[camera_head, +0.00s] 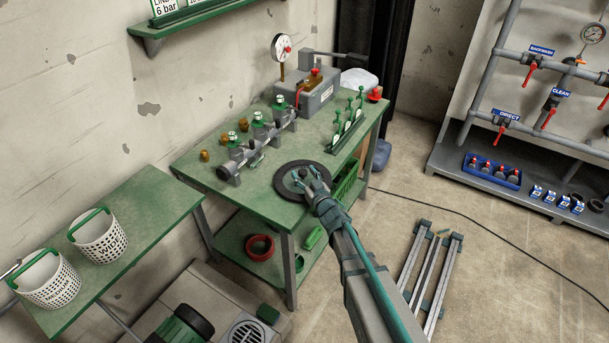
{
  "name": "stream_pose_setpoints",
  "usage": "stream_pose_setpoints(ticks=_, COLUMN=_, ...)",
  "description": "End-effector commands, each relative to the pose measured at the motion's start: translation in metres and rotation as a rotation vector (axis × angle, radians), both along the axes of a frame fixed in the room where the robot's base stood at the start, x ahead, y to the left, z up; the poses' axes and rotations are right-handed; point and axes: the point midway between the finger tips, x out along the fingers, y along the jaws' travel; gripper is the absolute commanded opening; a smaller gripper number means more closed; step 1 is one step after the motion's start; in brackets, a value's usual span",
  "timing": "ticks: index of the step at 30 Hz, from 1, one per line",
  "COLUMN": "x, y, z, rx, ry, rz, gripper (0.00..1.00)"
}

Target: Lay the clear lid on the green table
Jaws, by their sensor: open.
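The green table (215,168) stands against the wall at the middle, with a lower green shelf. A dark round disc (285,194) lies flat near its front right edge. My gripper (302,178) is over the disc with its fingers open, and it hides part of the disc. I cannot make out the clear lid; something pale between my fingers is too small to tell.
A pipe manifold (262,140), a grey box (318,97), a gauge (283,48) and a green rack (346,130) stand on the table. A lower green bench (135,222) at left bears two white baskets. The tabletop's front left is clear.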

Motion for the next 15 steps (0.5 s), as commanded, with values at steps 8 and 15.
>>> stream_pose_setpoints(ticks=8, x=-0.004, y=-0.002, z=0.003, rx=0.0, ry=0.0, rz=0.0, gripper=0.59)
stream_pose_setpoints(ticks=15, x=-0.033, y=-0.018, z=0.003, rx=0.0, ry=0.001, rz=-0.002, gripper=0.59)
